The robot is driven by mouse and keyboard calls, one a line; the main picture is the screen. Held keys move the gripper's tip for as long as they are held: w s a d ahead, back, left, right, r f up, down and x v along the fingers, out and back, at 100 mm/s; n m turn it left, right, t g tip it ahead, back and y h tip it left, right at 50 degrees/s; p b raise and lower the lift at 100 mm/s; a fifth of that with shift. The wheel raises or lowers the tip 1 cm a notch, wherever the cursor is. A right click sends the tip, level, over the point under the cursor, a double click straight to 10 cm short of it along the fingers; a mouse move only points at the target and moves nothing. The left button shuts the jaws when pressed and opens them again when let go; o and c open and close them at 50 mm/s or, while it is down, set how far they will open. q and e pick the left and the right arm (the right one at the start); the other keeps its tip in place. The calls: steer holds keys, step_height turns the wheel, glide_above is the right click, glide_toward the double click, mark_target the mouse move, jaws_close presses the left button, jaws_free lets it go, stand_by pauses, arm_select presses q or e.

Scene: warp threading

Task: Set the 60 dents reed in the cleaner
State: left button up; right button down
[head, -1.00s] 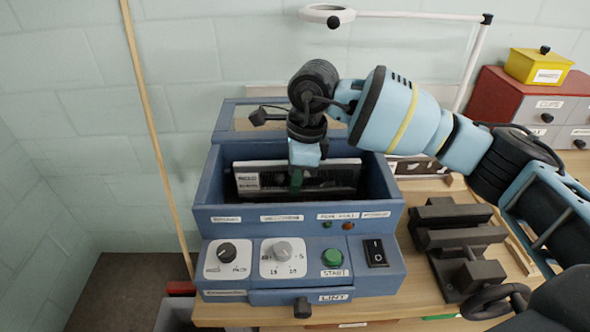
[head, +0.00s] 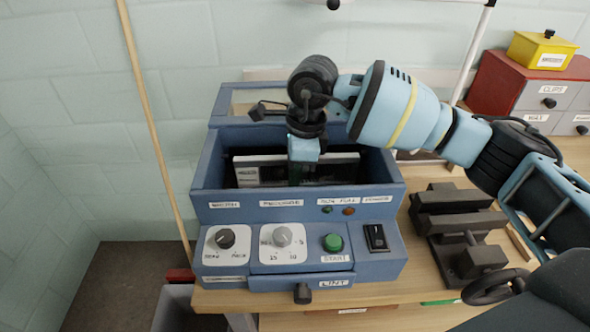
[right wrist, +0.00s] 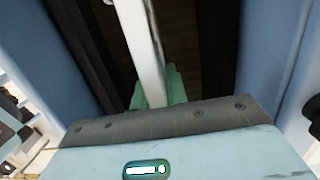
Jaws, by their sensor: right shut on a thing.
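The cleaner (head: 205,175) is a blue box with an open-topped tub and a sloped control panel. The reed (head: 247,176), a flat pale-framed piece with a small label at its left end, is inside the tub, standing on edge. My right gripper (head: 296,176) points down into the tub and is shut on the reed near its middle. In the right wrist view the green fingertips (right wrist: 158,88) sit on both sides of the reed's pale edge (right wrist: 140,40). The reed's lower part and the tub floor are hidden or dark. My left gripper is not in view.
The panel has two knobs, a green start button (head: 332,242), a black switch (head: 376,237) and a lint drawer handle (head: 303,293). A dark metal rack (head: 460,230) stands close on the right. A wooden pole (head: 150,120) leans at the left.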

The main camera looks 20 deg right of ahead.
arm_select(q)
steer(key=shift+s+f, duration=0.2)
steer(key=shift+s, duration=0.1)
arm_select(e)
steer(key=shift+f, duration=0.45)
steer(key=c, duration=1.3)
jaws_free()
